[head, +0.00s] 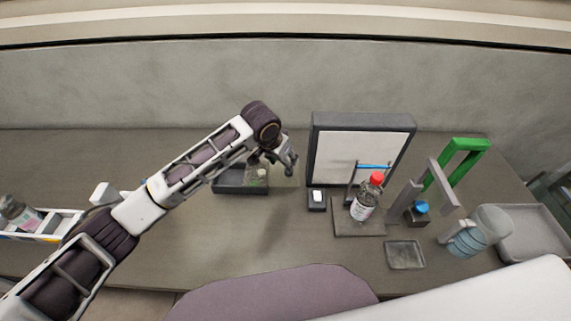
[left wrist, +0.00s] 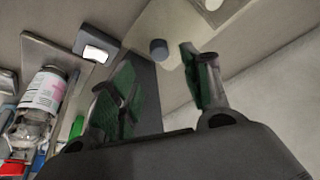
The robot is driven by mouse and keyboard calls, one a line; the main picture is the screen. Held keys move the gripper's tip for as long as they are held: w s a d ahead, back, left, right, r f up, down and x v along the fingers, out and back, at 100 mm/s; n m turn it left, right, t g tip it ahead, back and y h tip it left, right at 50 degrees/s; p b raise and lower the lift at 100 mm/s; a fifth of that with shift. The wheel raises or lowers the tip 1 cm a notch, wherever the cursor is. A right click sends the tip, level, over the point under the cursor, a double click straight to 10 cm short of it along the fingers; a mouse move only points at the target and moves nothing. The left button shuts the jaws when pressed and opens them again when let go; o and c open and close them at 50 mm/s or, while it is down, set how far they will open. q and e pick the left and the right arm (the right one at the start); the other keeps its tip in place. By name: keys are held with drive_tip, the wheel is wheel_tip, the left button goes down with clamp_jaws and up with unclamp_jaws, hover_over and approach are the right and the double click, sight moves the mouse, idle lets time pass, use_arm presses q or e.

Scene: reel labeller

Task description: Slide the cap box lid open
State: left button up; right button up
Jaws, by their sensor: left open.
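The cap box (head: 228,189) is a dark open-topped tray at the back left of the table in the head view. A pale, see-through sheet, probably its lid (head: 284,182), shows at its right side. In the left wrist view the pale sheet (left wrist: 185,28) carries a short grey knob (left wrist: 158,48). My left gripper (head: 289,160) is above the right end of the box. Its fingers, green inside, are open in the left wrist view (left wrist: 150,66), with the knob seen beyond and between their tips. I cannot tell any contact. My right gripper is not in view.
A framed white panel (head: 335,140) stands right of my left gripper. A small black block with a white top (head: 317,198) and a red-capped bottle (head: 364,203) stand before it. The front middle is clear.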

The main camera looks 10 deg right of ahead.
use_arm(q)
drive_tip(key=shift+v, duration=2)
drive_tip(key=shift+s, duration=0.1)
